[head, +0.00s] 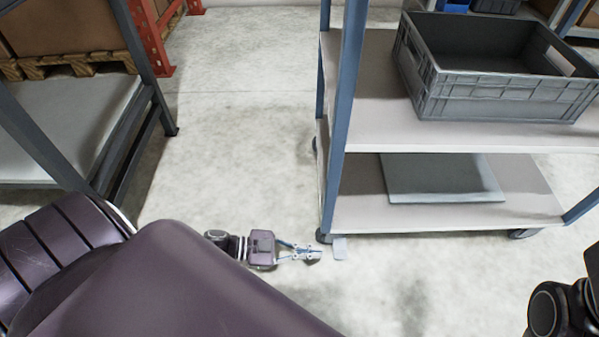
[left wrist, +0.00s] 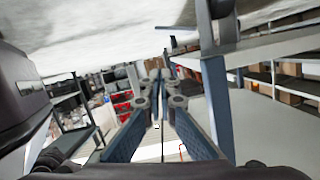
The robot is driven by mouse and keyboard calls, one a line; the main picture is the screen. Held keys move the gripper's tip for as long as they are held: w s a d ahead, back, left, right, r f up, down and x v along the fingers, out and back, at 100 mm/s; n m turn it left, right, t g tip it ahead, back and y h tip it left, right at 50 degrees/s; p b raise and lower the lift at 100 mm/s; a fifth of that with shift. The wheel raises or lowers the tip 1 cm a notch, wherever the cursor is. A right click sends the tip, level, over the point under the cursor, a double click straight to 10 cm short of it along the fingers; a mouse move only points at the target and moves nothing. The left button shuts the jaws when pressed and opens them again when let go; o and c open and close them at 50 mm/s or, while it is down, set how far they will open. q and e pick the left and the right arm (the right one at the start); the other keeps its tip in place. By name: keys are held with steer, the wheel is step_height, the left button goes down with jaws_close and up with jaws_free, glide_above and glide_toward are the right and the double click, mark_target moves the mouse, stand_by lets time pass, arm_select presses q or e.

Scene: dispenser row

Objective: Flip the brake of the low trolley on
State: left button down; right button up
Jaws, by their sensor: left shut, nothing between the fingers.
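The trolley (head: 430,221) stands at the right in the head view, with blue posts and pale decks. Its near left caster (head: 325,236) is dark, and a small light grey brake pedal (head: 339,248) sticks out beside it, low over the floor. My left gripper (head: 316,254) is shut and empty, low near the floor, just left of the pedal; a small gap seems to separate them. In the left wrist view, the shut fingers (left wrist: 168,72) point ahead, with a blue trolley post (left wrist: 217,100) to their right. The floor appears at the top there. My right gripper is out of view.
A grey crate (head: 500,104) stands on the upper deck and a flat grey panel (head: 440,178) lies on the lower deck. A dark-framed rack (head: 75,115) stands at the left. Bare concrete floor (head: 235,110) lies between rack and trolley.

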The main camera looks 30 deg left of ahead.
arm_select(q)
steer(key=shift+p+v, duration=0.35)
steer(key=shift+v, duration=1.5)
